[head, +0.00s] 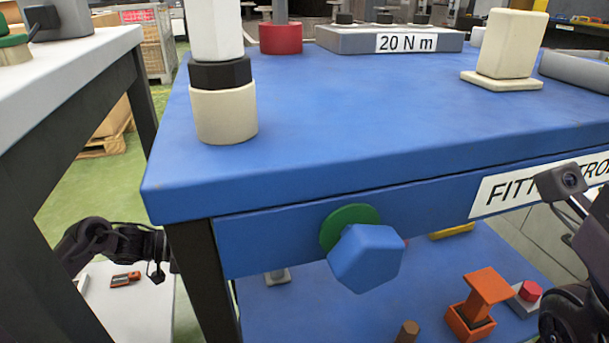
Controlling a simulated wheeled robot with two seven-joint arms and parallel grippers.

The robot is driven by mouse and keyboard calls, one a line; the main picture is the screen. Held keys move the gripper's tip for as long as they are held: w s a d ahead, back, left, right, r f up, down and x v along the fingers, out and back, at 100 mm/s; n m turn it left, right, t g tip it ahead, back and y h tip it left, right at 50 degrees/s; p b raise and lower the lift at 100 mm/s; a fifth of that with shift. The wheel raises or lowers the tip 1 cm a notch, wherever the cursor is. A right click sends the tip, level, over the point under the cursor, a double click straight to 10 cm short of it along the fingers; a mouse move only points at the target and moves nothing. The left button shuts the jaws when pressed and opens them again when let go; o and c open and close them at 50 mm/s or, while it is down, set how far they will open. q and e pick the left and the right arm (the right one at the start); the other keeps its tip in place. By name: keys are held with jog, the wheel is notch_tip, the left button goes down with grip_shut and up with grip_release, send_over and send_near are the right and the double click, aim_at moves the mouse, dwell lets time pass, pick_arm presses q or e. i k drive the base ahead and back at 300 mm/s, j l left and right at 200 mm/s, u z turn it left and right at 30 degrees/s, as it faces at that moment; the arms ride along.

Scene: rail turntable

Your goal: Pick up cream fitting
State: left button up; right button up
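Two cream things stand on the blue bench top (370,110). A cream block on a flat cream base plate (510,45) is upright at the back right. A cream cylinder (225,114) stands at the front left, with a black collar (221,74) and a white faceted piece (213,28) stacked above it. I cannot tell which is the cream fitting. My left gripper (158,262) is low at the left, beside the bench leg; its fingers cannot be made out. My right arm is at the right edge, in front of the bench; its fingers are not seen. No gripper touches either cream thing.
A grey "20 N m" box (388,40), a red base with a post (281,38) and a grey cylinder (577,71) stand on the bench. A blue knob (365,258) sticks out in front. The lower shelf holds an orange piece (480,300). The bench top's middle is clear.

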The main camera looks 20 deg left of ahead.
aim_at(513, 39)
jog(key=k+j, duration=0.1)
jog(key=k, duration=0.4)
jog(key=k+j, duration=0.15)
jog(key=k, duration=0.35)
jog(key=k+j, duration=0.1)
jog(key=k, duration=0.4)
